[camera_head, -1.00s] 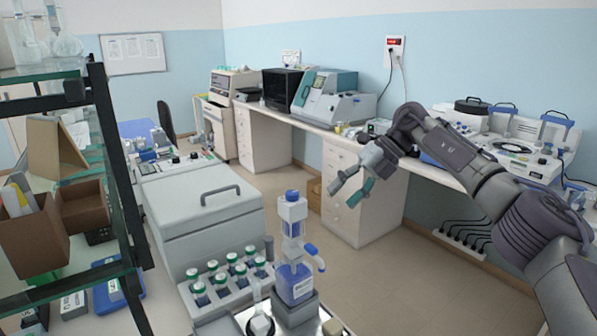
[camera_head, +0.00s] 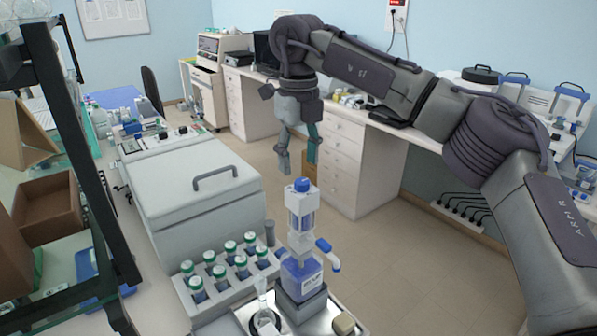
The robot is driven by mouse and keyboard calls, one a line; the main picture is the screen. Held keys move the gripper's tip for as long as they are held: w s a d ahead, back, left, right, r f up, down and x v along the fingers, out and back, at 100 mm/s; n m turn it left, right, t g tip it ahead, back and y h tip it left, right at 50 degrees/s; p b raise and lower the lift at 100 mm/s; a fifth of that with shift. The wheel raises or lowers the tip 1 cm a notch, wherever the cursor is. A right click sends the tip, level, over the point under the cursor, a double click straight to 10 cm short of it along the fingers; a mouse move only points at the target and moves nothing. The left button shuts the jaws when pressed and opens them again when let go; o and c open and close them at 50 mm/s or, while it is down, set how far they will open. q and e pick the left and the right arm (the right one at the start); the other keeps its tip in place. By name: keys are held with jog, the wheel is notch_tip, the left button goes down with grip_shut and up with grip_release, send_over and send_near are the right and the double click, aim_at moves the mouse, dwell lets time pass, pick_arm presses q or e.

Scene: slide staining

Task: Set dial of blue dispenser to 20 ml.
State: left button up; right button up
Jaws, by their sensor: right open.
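The blue dispenser (camera_head: 301,222) stands upright on a grey block on the metal tray at the bottom centre. It has a blue cap, a clear blue-banded upper body, a blue liquid bottle with a white label and a blue spout lever at its right. The dial markings are too small to read. My right gripper (camera_head: 298,166) points down just above the dispenser's cap in the picture. Its two fingers are apart and nothing is between them. I cannot tell how much depth lies between fingers and cap. My left gripper is not in view.
A rack of green-capped vials (camera_head: 222,268) stands left of the dispenser. A large grey lidded box (camera_head: 185,190) with a handle is behind it. A black-framed glass shelf (camera_head: 95,190) stands at the left. The metal tray (camera_head: 335,310) also holds small items. Open floor lies to the right.

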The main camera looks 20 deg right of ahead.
aim_at(300, 180)
jog(key=f, duration=0.3)
jog(key=shift+s+d+f+p, duration=0.2)
jog(key=shift+d+p, duration=0.1)
jog(key=shift+p, duration=0.1)
jog(key=shift+f, duration=0.2)
jog(key=shift+w+a+f, duration=0.1)
jog(key=shift+a+f, duration=0.05)
jog(key=shift+a, duration=0.05)
jog(key=shift+d, duration=0.1)
jog(key=c, duration=0.9)
grip_shut()
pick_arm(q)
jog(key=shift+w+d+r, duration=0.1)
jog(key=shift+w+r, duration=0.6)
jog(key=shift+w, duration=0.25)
